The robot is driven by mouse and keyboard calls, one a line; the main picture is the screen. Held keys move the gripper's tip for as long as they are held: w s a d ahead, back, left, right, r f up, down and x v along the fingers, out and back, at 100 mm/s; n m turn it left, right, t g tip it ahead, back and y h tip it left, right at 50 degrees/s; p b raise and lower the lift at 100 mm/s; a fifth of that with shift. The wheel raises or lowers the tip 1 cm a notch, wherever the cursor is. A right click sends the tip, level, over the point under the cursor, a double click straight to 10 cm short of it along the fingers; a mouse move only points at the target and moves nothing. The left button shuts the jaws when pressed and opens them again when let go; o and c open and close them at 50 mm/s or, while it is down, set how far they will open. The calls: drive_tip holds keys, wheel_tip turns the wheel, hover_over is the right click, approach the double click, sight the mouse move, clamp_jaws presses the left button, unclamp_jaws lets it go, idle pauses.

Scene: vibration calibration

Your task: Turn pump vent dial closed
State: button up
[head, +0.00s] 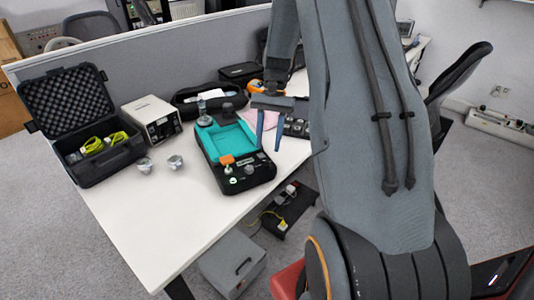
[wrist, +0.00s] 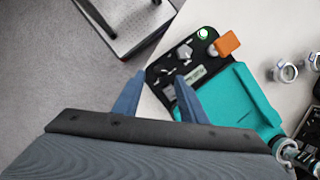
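A teal and black device (head: 228,145), which seems to be the pump, lies on the white table. Its black control panel (head: 243,183) faces the front edge. The panel carries a silver knob (wrist: 184,52), a green-lit round button (wrist: 203,33) and an orange block (wrist: 227,43). I cannot tell which part is the vent dial. My gripper (head: 268,148) is open and empty above the device's right side. In the wrist view its fingers (wrist: 160,76) point towards the panel, apart from the knob.
Two silver round parts (head: 175,162) stand left of the device. An open black case (head: 75,125) and a beige box (head: 152,122) are further left. A black pouch (head: 200,98) lies behind. The table's front left (head: 170,220) is clear. A grey box (head: 232,262) stands on the floor.

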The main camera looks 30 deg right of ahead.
drive_tip(key=v, duration=0.2)
drive_tip(key=shift+w+r, duration=0.1)
drive_tip(key=shift+r, duration=0.15)
drive_tip(key=s+a+r+n+t+h, duration=0.1)
drive_tip(key=s+a+n, duration=0.3)
drive_tip(key=s+a, duration=0.4)
drive_tip(key=s+a+r+n+t+h, duration=0.2)
drive_tip(key=s+a+n, duration=0.3)
drive_tip(key=s+a, duration=0.4)
drive_tip(key=shift+s+t, duration=0.4)
drive_tip(key=shift+s, duration=0.3)
drive_tip(key=shift+r, duration=0.1)
